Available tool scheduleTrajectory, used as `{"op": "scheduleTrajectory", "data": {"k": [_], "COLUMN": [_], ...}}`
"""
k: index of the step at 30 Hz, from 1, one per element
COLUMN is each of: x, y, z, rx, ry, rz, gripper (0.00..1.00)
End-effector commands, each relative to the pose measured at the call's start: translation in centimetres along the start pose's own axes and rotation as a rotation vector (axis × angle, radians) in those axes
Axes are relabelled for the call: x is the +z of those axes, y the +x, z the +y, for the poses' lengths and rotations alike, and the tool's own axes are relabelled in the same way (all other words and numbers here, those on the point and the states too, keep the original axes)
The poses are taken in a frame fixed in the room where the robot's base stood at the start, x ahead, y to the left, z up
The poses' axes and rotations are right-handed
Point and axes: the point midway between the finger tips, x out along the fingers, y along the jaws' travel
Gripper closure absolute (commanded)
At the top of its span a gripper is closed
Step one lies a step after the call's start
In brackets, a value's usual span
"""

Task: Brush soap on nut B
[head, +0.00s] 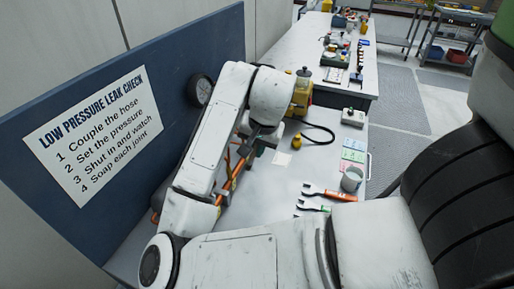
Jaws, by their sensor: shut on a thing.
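My gripper (262,134) is at the end of my arm, above the pipework at the back of the bench. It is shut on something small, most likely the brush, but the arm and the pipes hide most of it. Orange-brown pipework (236,171) runs beside and partly behind my arm. The nuts on it are too small and too covered to tell apart, so I cannot pick out nut B. A grey cup (351,179), perhaps the soap pot, stands at the bench's right edge. I cannot see inside it.
Wrenches with orange (341,196) and green handles lie in front of the cup. Coloured cards (353,155) lie behind it. A yellow unit (301,94) with a black hose (326,129) stands beyond my wrist. A blue panel (120,55) with a sign (95,134) and gauge (200,90) borders the left.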

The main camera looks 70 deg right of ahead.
Motion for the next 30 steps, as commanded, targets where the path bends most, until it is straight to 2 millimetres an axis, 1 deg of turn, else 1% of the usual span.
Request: {"op": "scheduleTrajectory", "data": {"k": [1, 20, 30], "x": [0.1, 0.7, 0.6], "y": [0.6, 4.2, 4.7], "z": [-0.1, -1.7, -3.3], "rx": [-0.001, -0.001, -0.001], "ry": [-0.001, -0.002, -0.002], "rz": [-0.001, 0.000, 0.000], "gripper": [1.00, 1.00, 1.00]}}
